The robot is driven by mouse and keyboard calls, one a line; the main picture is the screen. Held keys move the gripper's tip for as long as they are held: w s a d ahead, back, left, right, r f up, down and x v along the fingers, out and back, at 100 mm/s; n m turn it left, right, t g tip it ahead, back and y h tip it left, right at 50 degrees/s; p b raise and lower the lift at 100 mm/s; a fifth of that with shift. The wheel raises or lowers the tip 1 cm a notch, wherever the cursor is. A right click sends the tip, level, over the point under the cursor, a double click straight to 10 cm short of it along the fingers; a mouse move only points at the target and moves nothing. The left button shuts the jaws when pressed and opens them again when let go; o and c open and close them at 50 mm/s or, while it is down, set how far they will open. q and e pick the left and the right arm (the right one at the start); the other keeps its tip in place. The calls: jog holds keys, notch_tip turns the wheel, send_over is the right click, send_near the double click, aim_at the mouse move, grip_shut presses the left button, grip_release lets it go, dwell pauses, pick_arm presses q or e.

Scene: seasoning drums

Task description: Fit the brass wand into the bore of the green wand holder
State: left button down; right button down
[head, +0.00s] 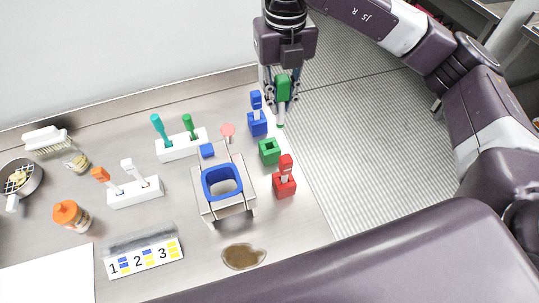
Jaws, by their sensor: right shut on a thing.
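My right gripper (282,97) is shut on the wand (283,88), which shows a wide green grip between the fingers. A narrower part of the wand points down toward the bench, with a small green end. Its brass color is too small to make out. The green wand holder (268,151) is a small block on the bench with a dark, empty bore in its top. In the picture the wand is above and slightly right of this holder, clearly apart from it. My left gripper is not in view.
A blue holder (258,124) and a red holder (284,184) with upright wands stand on either side of the green holder. A metal stand with a blue ring (222,181) is to the left. The bench's right edge is close.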

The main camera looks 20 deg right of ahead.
jog(key=m, duration=0.1)
jog(key=w+r+m, duration=0.1)
jog(key=m, duration=0.1)
jog(key=shift+a+m, duration=0.2)
jog(key=shift+m, duration=0.1)
jog(key=r+m, duration=0.1)
jog(key=m, duration=0.3)
jog(key=w+m, duration=0.1)
jog(key=m, duration=0.3)
jog(key=w+a+r+m, duration=0.1)
jog(key=m, duration=0.4)
jog(key=shift+w+r+p, duration=0.25)
jog(key=shift+r+p, duration=0.05)
jog(key=shift+r, duration=0.05)
notch_tip(320, 180, down, 20)
jog(key=p, duration=0.4)
jog(key=shift+r, duration=0.2)
